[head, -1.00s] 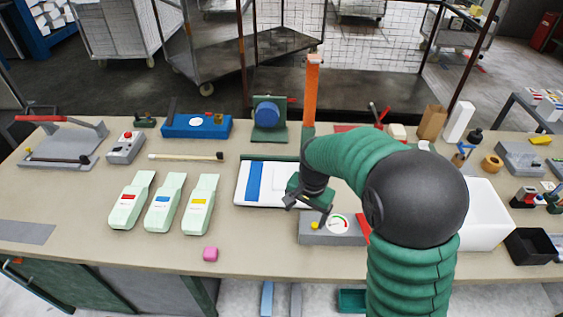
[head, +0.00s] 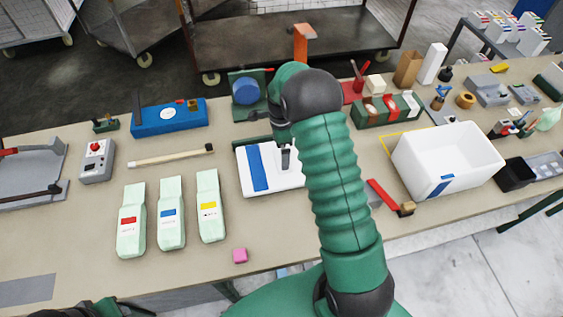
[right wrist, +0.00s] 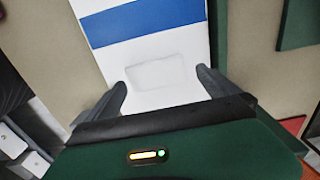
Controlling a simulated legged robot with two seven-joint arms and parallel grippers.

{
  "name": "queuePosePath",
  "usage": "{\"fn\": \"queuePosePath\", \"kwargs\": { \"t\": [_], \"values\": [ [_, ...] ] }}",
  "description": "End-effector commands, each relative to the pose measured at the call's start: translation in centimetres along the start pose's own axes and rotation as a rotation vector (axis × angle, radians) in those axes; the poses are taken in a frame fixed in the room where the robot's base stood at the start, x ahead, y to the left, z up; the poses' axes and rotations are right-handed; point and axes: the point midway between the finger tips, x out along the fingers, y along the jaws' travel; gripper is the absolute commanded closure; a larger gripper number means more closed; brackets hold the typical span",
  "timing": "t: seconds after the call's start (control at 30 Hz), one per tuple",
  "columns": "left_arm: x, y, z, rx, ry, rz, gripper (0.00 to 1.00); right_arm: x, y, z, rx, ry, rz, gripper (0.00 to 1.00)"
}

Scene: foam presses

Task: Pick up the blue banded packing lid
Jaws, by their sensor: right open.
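The blue banded packing lid (head: 257,167) is a flat white panel with a blue band, lying on the bench in the head view. My right arm covers its right part. In the right wrist view the lid (right wrist: 150,52) fills the middle, with the band across its far part and a faint rectangular outline nearer me. My right gripper (head: 286,158) is over the lid's right half. In the right wrist view its two fingers (right wrist: 163,86) are spread apart with nothing between them, on either side of the outline. I cannot tell whether they touch the lid. My left gripper is not in view.
A blue wheel on a green stand (head: 247,90) is behind. A white bin (head: 448,158) and a red-handled tool (head: 383,194) are to the right.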

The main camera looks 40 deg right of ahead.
Motion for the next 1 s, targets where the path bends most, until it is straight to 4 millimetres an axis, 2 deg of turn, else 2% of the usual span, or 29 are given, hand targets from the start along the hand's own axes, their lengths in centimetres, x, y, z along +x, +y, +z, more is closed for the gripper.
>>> {"fn": "queuePosePath", "kwargs": {
  "t": [0.1, 0.2, 0.47, 0.8, 0.83, 1.0],
  "values": [
    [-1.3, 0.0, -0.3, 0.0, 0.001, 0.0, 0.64, 1.8, 0.6, -0.2, 0.001, -0.001, 0.004, 0.0],
    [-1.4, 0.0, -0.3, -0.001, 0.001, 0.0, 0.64, 3.4, 0.4, -0.3, 0.001, -0.001, 0.001, 0.0],
    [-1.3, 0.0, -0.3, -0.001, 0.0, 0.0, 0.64, 4.0, 0.2, -0.3, 0.001, -0.001, 0.0, 0.01],
    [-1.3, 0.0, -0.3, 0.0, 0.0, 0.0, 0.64, 4.0, 0.3, -0.3, 0.0, -0.001, 0.001, 0.46],
    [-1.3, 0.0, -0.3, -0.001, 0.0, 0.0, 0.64, 4.0, 0.3, -0.3, 0.0, -0.001, 0.001, 0.49],
    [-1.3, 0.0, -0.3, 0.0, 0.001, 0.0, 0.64, 4.0, 0.3, -0.3, 0.0, -0.001, 0.001, 0.49]
  ]
}}
